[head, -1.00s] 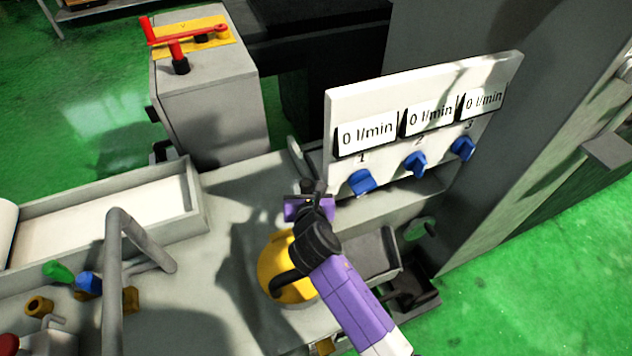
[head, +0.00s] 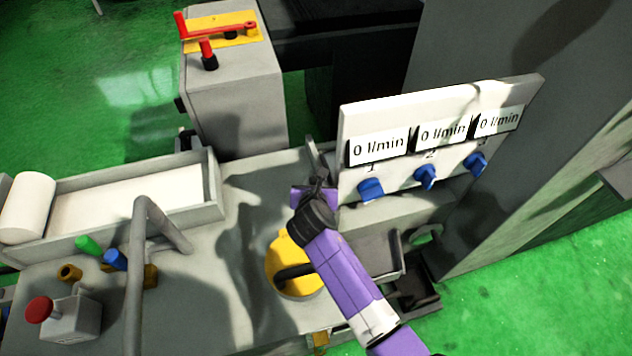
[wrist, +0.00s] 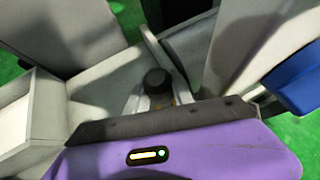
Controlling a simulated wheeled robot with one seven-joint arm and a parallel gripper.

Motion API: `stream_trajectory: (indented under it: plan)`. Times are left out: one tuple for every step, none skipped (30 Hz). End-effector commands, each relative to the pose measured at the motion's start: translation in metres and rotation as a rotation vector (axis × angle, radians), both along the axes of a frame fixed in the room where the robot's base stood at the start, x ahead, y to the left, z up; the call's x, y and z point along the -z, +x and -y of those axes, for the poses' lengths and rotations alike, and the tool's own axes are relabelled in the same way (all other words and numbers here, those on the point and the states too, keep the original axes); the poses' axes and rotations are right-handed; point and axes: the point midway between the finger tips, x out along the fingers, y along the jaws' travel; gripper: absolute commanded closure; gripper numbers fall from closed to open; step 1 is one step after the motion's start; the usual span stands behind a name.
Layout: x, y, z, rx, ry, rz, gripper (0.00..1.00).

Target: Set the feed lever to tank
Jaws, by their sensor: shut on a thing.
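My gripper (head: 316,190), purple and black, is low beside the left end of the white flow panel (head: 440,135). Its fingertips are hidden behind its own body in the head view. In the wrist view a black round knob (wrist: 157,81) stands just beyond the purple gripper body, above a grey bracket with a bit of yellow. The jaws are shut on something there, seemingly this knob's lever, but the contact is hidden. I read no "tank" mark. A separate red lever (head: 222,30) lies across a yellow plate on a grey housing, far from my gripper.
Three blue knobs (head: 371,189) sit under displays reading 0 l/min, close to my gripper's right. A yellow round part (head: 287,252) is under my arm. A bent grey pipe (head: 137,265) and a red button (head: 40,309) are at left. The bed between is fairly clear.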

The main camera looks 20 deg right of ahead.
Motion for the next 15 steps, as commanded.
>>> stream_trajectory:
  plan:
    - [0.0002, 0.0004, -0.0005, -0.003, -0.002, 0.000, 0.70]
    - [0.0001, 0.0003, -0.0005, -0.003, -0.002, 0.000, 0.64]
    - [0.0000, 0.0004, -0.0004, -0.003, -0.002, 0.000, 0.62]
    - [0.0000, 0.0004, -0.0004, -0.002, -0.001, 0.001, 0.62]
    - [-0.0001, 0.0005, -0.0004, -0.002, -0.001, 0.001, 0.62]
    - [-0.0002, 0.0005, -0.0003, -0.002, -0.001, 0.001, 0.62]
    - [-0.0002, 0.0005, -0.0002, -0.002, -0.001, 0.001, 0.62]
    - [-0.0003, 0.0004, -0.0002, -0.002, -0.001, 0.001, 0.62]
    - [-0.0003, 0.0004, -0.0001, -0.001, -0.001, 0.002, 0.62]
    - [-0.0003, 0.0004, 0.0000, -0.001, -0.001, 0.002, 0.62]
    - [-0.0006, 0.0002, 0.0000, -0.001, -0.001, 0.002, 0.62]
    - [-0.0011, -0.0005, -0.0004, -0.001, -0.001, 0.002, 0.62]
    - [-0.0020, -0.0013, -0.0006, -0.001, -0.001, 0.002, 0.62]
    - [-0.0032, -0.0025, -0.0011, -0.001, -0.001, 0.003, 0.62]
    - [-0.0052, -0.0049, -0.0019, -0.001, -0.001, 0.003, 0.62]
